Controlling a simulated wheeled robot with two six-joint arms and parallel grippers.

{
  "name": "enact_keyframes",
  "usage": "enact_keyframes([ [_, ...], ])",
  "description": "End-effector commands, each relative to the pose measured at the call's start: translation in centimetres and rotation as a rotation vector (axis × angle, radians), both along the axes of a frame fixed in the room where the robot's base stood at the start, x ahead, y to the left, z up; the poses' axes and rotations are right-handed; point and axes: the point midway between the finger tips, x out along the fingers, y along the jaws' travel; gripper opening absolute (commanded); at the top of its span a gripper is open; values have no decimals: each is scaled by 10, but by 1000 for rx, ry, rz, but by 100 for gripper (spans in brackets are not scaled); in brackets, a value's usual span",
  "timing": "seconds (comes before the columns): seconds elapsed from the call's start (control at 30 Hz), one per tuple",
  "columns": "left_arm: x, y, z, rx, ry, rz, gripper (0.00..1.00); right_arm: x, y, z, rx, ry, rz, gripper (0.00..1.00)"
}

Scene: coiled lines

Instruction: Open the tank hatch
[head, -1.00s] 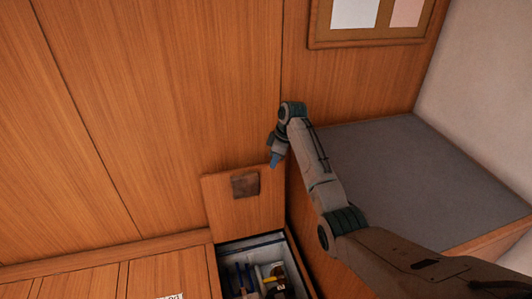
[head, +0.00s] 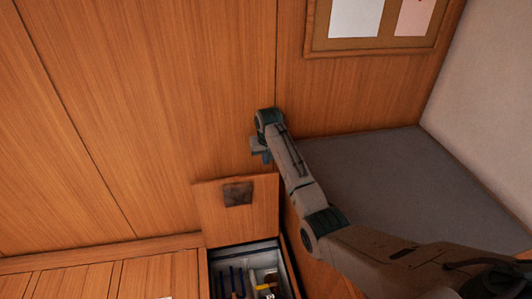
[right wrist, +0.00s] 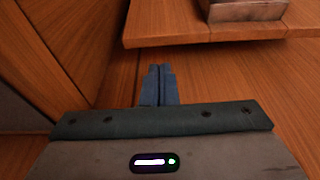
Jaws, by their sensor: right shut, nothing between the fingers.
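The hatch (head: 240,218) is a wooden lid with a dark square metal plate (head: 238,194). It stands raised, near the wooden wall, above an open compartment (head: 212,276). In the right wrist view the hatch's edge (right wrist: 190,32) and the plate (right wrist: 243,10) show at the top. My right gripper (head: 266,158) is just above the hatch's upper right corner, with a small gap in the head view. Its blue fingers are together and empty in the right wrist view (right wrist: 160,72). My left gripper is not in view.
Several tools or small items (head: 240,280) lie in the compartment. A grey-topped bench (head: 400,190) is at the right, beneath my right arm. A pinboard (head: 372,42) with papers hangs on the wall. Wooden panelling (head: 150,130) fills the left and back.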

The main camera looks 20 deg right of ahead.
Motion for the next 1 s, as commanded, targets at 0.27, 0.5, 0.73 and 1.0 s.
enact_keyframes([
  [0.27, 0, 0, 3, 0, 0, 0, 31, 8, -2, -40, 0, 2, 1, 0],
  [0.5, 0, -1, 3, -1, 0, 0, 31, 10, -2, -49, 0, 0, 1, 0],
  [0.73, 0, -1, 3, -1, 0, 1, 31, 10, -2, -49, 0, 0, 1, 0],
  [1.0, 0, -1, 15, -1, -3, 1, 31, 1, 0, -45, -4, -20, 2, 0],
])
